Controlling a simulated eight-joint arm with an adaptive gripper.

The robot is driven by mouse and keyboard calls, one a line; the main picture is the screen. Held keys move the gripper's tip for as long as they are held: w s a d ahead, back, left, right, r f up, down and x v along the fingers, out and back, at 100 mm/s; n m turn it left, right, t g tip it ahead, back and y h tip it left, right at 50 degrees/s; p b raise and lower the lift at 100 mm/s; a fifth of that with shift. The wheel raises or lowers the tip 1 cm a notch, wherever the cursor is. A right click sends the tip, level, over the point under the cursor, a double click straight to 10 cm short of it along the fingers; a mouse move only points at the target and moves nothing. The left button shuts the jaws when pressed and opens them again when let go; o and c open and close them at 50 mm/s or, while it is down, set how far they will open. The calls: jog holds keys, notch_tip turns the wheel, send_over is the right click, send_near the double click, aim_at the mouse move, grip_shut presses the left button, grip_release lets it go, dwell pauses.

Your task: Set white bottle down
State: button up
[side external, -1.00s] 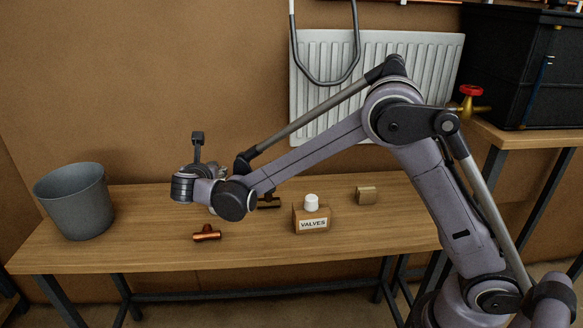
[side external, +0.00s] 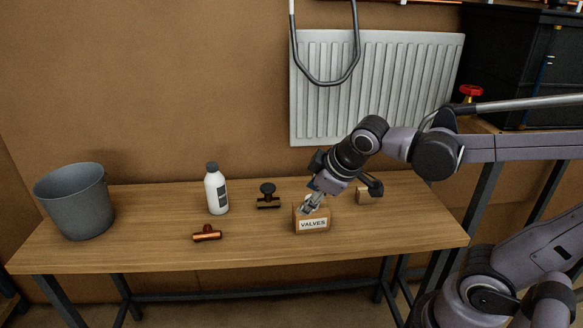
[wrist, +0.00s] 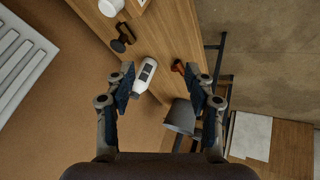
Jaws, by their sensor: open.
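The white bottle (side external: 216,192), with a dark cap and dark label, stands upright on the wooden bench (side external: 120,252), left of centre. In the wrist view the bottle (wrist: 145,76) shows beyond the fingers, apart from them. My gripper (side external: 308,207) is over or in front of the VALVES box in the side view, well to the right of the bottle. In the wrist view my gripper (wrist: 163,92) has its fingers wide apart with nothing held between them.
A grey bucket (side external: 75,205) stands at the left end. A copper fitting (side external: 207,234) lies in front of the bottle, with a dark-handled valve (side external: 268,198) to its right.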

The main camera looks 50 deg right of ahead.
jog(key=s+m, duration=0.1)
jog(key=s+a+f+m+y, duration=0.1)
jog(key=s+m, duration=0.1)
jog(key=s+f+m, duration=0.1)
jog(key=s, duration=0.1)
jog(key=shift+a+f+m+y, duration=0.1)
jog(key=shift+a+m+y, duration=0.05)
jog(key=shift+m+y, duration=0.2)
jog(key=shift+w, duration=0.1)
dwell(0.9)
